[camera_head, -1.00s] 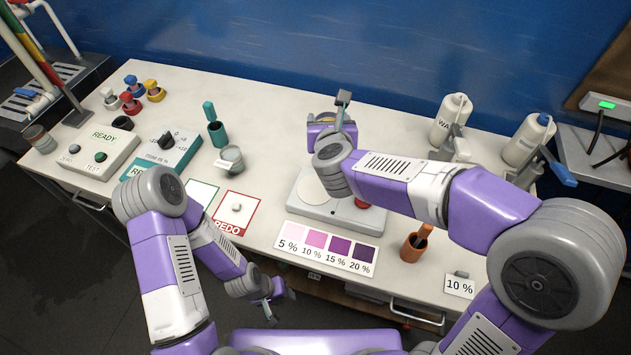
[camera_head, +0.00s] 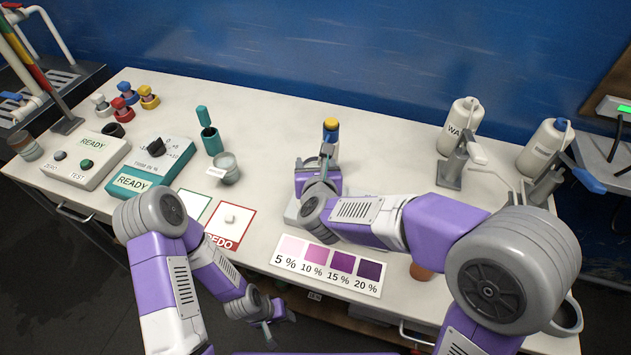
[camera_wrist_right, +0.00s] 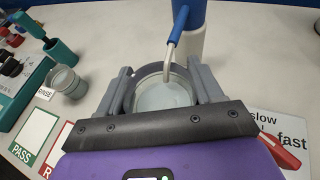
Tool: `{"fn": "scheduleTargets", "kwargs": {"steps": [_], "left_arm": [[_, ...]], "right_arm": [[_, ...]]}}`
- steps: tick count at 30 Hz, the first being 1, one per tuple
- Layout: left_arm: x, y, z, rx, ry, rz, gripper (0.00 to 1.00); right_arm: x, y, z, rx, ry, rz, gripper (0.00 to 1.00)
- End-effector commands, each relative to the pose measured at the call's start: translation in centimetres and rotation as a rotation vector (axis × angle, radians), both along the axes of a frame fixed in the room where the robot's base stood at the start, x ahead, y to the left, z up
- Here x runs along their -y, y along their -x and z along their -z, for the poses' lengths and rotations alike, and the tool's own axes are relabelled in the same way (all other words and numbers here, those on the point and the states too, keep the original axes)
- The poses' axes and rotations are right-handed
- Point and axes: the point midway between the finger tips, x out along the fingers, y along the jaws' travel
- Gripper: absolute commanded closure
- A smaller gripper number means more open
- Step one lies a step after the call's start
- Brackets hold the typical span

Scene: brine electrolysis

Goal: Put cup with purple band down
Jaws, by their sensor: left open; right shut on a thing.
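My right gripper (camera_head: 326,160) is shut on a clear, round cup (camera_wrist_right: 163,96), seen from above between two grey fingers in the right wrist view. A dark rim shows on the cup; its purple band cannot be made out. In the head view the hand hides most of the cup, and whether its base touches anything cannot be told. A thin spout (camera_wrist_right: 174,50) from a white and blue post (camera_wrist_right: 189,25) reaches over the cup's mouth in the wrist view. My left gripper (camera_head: 272,318) is open and empty at the table's front edge.
A beaker (camera_head: 228,167) and teal holder (camera_head: 211,140) stand to the left. A red-bordered REDO card (camera_head: 225,240) and a purple colour chart (camera_head: 327,266) lie in front. Two white bottles, one of them here (camera_head: 460,124), stand at the right.

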Motion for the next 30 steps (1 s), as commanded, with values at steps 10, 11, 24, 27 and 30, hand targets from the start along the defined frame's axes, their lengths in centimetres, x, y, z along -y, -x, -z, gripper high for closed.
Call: {"fn": "scheduleTargets", "kwargs": {"steps": [10, 11, 24, 27, 30], "left_arm": [[0.0, 0.0, 1.7, 0.000, 0.000, 0.000, 0.57], [0.0, 0.0, 1.7, 0.000, 0.000, 0.000, 0.57], [0.0, 0.0, 2.1, 0.000, 0.000, 0.000, 0.57], [0.0, 0.0, 2.0, 0.000, 0.000, 0.000, 0.57], [0.0, 0.0, 2.0, 0.000, 0.000, 0.000, 0.57]], "right_arm": [[0.0, 0.0, 4.4, -0.001, 0.001, 0.001, 0.78], [0.0, 0.0, 4.5, 0.000, 0.000, 0.001, 0.78], [0.0, 0.0, 4.7, -0.001, 0.000, 0.000, 0.28], [0.0, 0.0, 4.7, -0.001, 0.000, 0.000, 0.13], [0.0, 0.0, 4.6, -0.001, 0.000, 0.000, 0.09]]}}
